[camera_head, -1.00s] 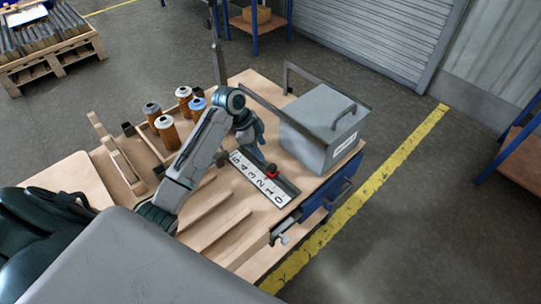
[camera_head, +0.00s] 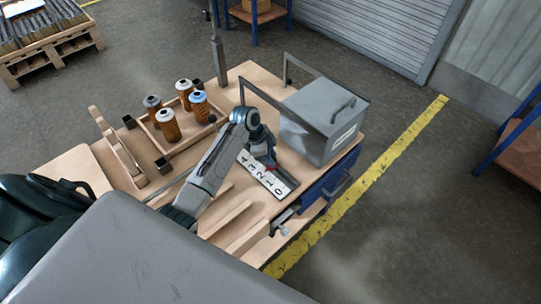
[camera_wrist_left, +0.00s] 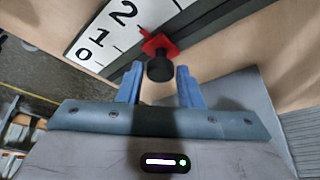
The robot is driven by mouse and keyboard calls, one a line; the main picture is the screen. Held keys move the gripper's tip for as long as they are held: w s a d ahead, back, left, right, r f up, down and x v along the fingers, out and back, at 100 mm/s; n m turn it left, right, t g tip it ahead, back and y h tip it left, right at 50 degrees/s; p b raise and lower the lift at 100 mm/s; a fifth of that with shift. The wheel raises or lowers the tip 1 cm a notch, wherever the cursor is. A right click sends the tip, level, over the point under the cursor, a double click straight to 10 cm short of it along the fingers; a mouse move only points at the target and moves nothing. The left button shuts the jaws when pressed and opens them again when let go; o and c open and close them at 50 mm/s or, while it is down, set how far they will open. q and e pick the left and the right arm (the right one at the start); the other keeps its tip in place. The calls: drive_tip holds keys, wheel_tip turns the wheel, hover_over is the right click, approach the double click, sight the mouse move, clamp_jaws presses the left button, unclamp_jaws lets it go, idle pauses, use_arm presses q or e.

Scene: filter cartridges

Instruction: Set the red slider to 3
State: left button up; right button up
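The red slider (camera_head: 276,168) sits on a white number scale (camera_head: 265,176) on the workbench, partly hidden by my left gripper (camera_head: 266,155). In the left wrist view the red slider (camera_wrist_left: 158,43) carries a black knob (camera_wrist_left: 160,69), and its pointer is close to the 2 on the scale (camera_wrist_left: 100,34). The two blue fingers of my left gripper (camera_wrist_left: 158,72) are open, one on each side of the knob, with a visible gap on both sides. My right gripper is not in view.
A grey lidded box (camera_head: 320,125) stands close behind and right of the scale. A wooden tray (camera_head: 180,143) with several filter cartridges is to the left. Wooden strips (camera_head: 226,219) lie on the near side of the bench. A thin metal frame (camera_head: 262,92) rises behind.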

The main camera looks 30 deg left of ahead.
use_arm(q)
clamp_jaws()
drive_tip(key=a, duration=0.1)
drive_tip(key=w+a, duration=0.1)
drive_tip(key=a, duration=0.1)
drive_tip(key=a+b, duration=0.1)
drive_tip(key=shift+w+a, duration=0.25)
drive_tip(key=shift+w, duration=0.05)
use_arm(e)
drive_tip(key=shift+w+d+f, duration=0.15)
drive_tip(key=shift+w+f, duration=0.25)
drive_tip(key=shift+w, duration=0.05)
use_arm(q)
drive_tip(key=shift+o, duration=2.2)
unclamp_jaws()
drive_tip(key=shift+d, duration=0.15)
